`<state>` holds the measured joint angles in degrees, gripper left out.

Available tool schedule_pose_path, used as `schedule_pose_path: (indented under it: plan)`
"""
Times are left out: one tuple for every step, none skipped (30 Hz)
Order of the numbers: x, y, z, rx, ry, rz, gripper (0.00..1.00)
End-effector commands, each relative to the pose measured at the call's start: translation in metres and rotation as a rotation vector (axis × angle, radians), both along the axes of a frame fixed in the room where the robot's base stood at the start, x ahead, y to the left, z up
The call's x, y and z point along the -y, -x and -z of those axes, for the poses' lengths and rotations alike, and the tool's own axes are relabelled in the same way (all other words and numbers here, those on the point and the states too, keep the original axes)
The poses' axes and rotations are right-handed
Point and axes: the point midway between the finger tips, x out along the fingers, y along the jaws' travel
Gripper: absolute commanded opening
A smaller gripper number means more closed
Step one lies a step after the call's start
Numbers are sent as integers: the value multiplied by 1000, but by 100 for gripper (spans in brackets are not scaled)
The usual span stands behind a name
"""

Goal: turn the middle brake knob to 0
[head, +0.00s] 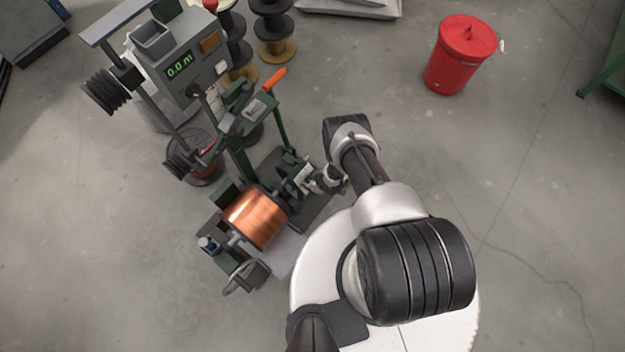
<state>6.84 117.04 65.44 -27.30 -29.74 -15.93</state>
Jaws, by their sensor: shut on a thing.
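My gripper (315,183) is at the small green unit with a pale plate (301,176), just right of the copper spool (256,216). Its fingers are shut on a brake knob at the front of this unit. The knob is hidden by the fingers and too small to make out. I cannot read its scale or setting from here. The copper spool sits in the green machine frame, its axis tilted in the picture.
The machine's grey box with a display reading 0.0 m (180,66) stands upper left. An orange-handled lever (276,79) rises above the frame. A handwheel (240,278) is at lower left. A red bin (461,55) stands upper right.

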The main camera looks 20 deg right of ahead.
Motion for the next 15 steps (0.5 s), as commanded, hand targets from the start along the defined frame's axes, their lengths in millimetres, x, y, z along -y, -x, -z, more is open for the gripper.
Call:
schedule_pose_path:
  plan:
    - [-1, 1, 1, 18, 27, -29, 13]
    - [-1, 1, 1, 30, 42, -45, 13]
    - [-1, 1, 1, 46, 64, -67, 13]
    - [-1, 1, 1, 58, 80, -82, 13]
    - [-1, 1, 2, 69, 95, -99, 13]
    - [-1, 1, 2, 83, 114, -120, 13]
    - [-1, 1, 2, 93, 128, -134, 13]
    - [-1, 1, 2, 103, 142, -149, 13]
    - [-1, 1, 2, 116, 159, -165, 13]
    - [-1, 1, 2, 124, 171, -178, 13]
    - [-1, 1, 2, 133, 183, -190, 13]
    - [-1, 2, 2, 143, 197, -205, 13]
    - [-1, 2, 2, 149, 206, -215, 13]
    - [-1, 1, 2, 157, 215, -224, 13]
    - [-1, 1, 2, 164, 227, -236, 13]
